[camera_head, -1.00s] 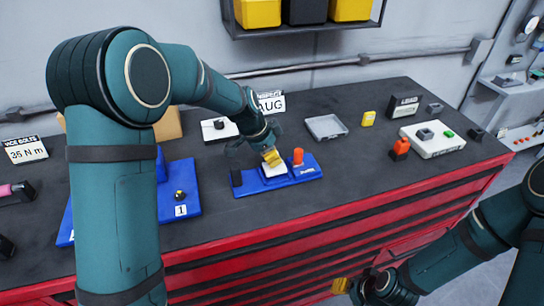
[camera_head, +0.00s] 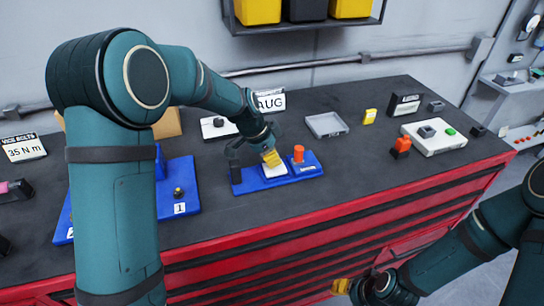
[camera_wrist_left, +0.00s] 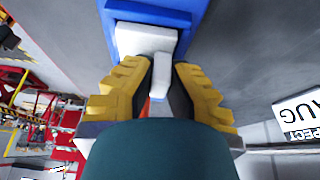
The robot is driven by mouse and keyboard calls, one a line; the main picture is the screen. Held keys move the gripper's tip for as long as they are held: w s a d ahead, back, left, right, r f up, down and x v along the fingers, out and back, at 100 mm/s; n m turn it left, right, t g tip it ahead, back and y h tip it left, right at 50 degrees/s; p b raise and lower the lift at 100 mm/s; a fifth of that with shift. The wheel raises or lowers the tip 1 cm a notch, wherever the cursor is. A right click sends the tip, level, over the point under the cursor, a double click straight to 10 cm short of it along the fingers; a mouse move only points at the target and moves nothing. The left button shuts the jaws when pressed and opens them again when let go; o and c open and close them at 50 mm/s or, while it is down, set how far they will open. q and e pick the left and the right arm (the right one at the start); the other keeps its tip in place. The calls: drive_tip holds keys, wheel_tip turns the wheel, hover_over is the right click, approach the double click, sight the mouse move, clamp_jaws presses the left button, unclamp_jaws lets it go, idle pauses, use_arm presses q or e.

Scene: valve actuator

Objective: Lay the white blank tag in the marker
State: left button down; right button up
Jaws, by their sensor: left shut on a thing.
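The marker is a blue base (camera_head: 308,171) on the bench, with an orange knob (camera_head: 298,153) at its right and a dark block at its left. A white pad (camera_head: 273,173) sits on it; the left wrist view also shows this white pad (camera_wrist_left: 145,39) in the blue base. My left gripper (camera_head: 271,158) is right over the pad, pointing down. In the left wrist view, its yellow fingers are shut on a narrow white piece (camera_wrist_left: 161,75), which looks like the blank tag. Whether the tag touches the pad I cannot tell. My right gripper (camera_head: 341,286) is low at the bench front, mostly hidden.
A blue fixture (camera_head: 182,185) stands left of the marker. The bench top in front of the marker is clear.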

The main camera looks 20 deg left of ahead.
use_arm(q)
drive_tip(key=shift+f+b, duration=0.45)
drive_tip(key=shift+f, duration=0.05)
drive_tip(key=c, duration=1.1)
unclamp_jaws()
drive_tip(key=shift+o, duration=0.2)
drive_tip(key=shift+r, duration=0.15)
drive_tip(key=v, duration=1.2)
drive_tip(key=shift+w, duration=0.1)
